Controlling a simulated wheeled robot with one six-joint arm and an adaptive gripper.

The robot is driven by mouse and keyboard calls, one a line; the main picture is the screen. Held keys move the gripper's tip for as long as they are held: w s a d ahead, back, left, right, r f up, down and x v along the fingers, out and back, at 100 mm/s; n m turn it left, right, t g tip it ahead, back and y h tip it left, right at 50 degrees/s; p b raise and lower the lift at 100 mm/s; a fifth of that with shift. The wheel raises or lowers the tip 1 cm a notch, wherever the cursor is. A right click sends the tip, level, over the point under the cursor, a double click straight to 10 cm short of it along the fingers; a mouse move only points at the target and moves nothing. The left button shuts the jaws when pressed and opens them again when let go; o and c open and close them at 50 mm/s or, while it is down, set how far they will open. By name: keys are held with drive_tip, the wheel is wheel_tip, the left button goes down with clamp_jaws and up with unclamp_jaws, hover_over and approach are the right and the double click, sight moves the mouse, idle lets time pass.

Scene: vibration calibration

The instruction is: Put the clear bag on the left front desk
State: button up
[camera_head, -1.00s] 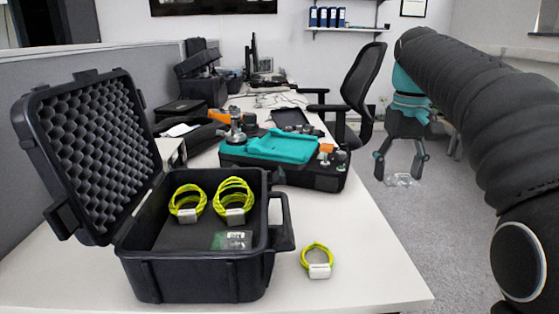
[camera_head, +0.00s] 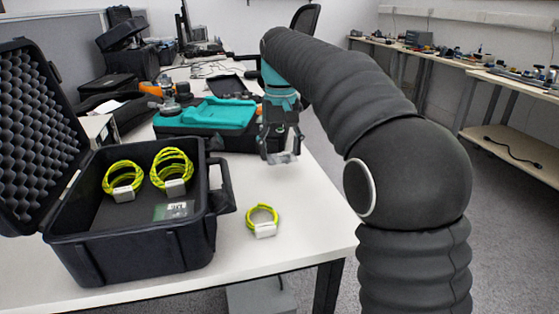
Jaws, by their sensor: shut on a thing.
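My gripper (camera_head: 282,150) points down above the right edge of the desk (camera_head: 295,215). It is shut on the clear bag (camera_head: 284,158), a small see-through thing at its fingertips. The bag is to the right of the teal-topped black case and beyond the yellow-green cable coil. I cannot tell whether the bag touches the desk top.
An open black case (camera_head: 140,245) with two yellow-green coils stands at the front left. A loose coil (camera_head: 262,220) lies beside it. A black case with a teal top (camera_head: 205,118) stands behind. Bare desk top shows around the loose coil. A bench (camera_head: 510,85) runs along the right.

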sight(281, 152)
drive_tip(key=shift+f, duration=1.5)
drive_tip(key=shift+f+b, duration=0.15)
drive_tip(key=shift+b, duration=0.15)
drive_tip(key=o, duration=1.1)
drive_tip(key=shift+o, duration=0.2)
wheel_tip(281, 152, up, 12)
drive_tip(key=p, duration=0.3)
drive_tip(key=shift+f, duration=0.1)
drive_tip(key=shift+r, duration=0.3)
drive_tip(key=shift+s+d, duration=0.1)
